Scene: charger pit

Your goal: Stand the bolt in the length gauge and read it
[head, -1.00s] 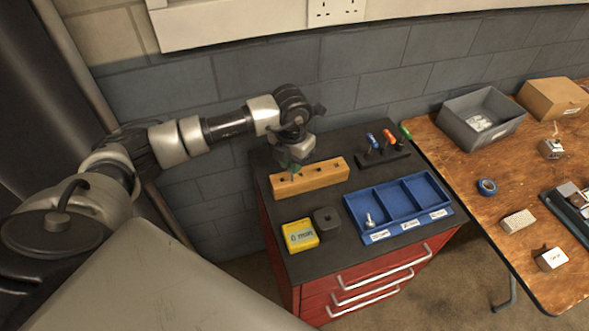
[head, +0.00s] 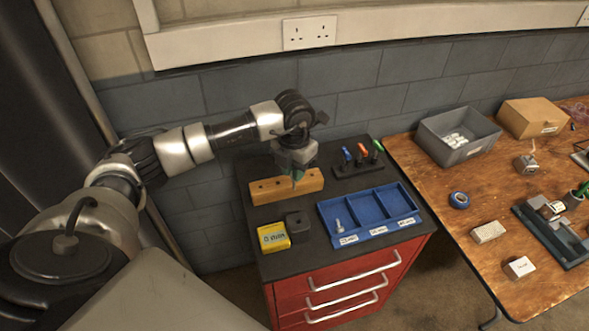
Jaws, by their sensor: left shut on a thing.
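The wooden block with holes along its top, which looks like the length gauge (head: 264,192), lies at the back left of the black cabinet top. My left gripper (head: 297,177), with green fingertips, points down over the right part of this block. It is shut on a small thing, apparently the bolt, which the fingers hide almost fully. I cannot tell whether it is in a hole or above it. Another small silver bolt (head: 339,226) stands in the left compartment of the blue tray (head: 371,236). My right gripper is not in view.
A yellow box (head: 273,237) and a dark block (head: 299,224) stand in front of the gauge. A screwdriver rack (head: 358,166) is at the back right. The wooden bench (head: 455,226) holds a grey bin (head: 458,137), blue tape (head: 459,200) and a vice-like fixture (head: 550,232).

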